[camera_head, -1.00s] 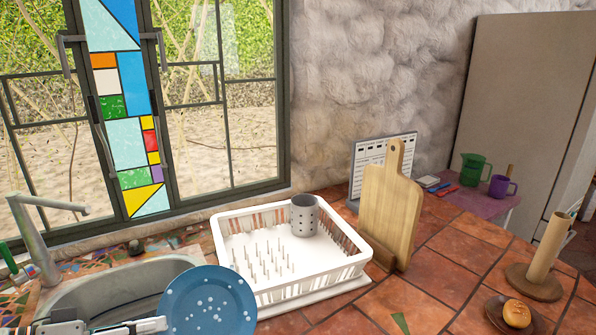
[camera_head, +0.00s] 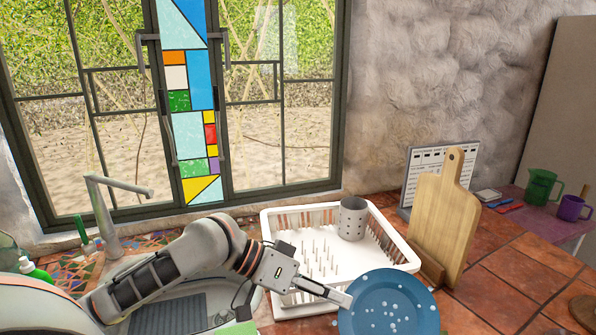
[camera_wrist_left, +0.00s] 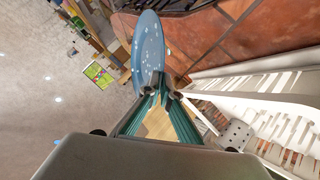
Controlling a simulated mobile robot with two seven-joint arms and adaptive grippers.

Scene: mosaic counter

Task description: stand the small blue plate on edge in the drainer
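The small blue plate (camera_head: 388,306) with white dots is at the bottom of the head view, in front of the drainer's near right part. My left gripper (camera_head: 338,296) is shut on its left edge. In the left wrist view the plate (camera_wrist_left: 148,42) shows narrow, held between the fingertips (camera_wrist_left: 160,84). The white drainer (camera_head: 372,256) stands on the counter behind the plate, with rows of upright pegs (camera_head: 320,258). In the left wrist view the drainer (camera_wrist_left: 270,68) is at the right, apart from the plate. My right gripper is not in view.
A grey perforated cup (camera_head: 352,218) stands in the drainer's back right part. A wooden cutting board (camera_head: 443,225) stands upright just right of the drainer. The sink with a tap (camera_head: 103,215) is at the left. Tiled counter (camera_head: 490,265) lies clear at the right.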

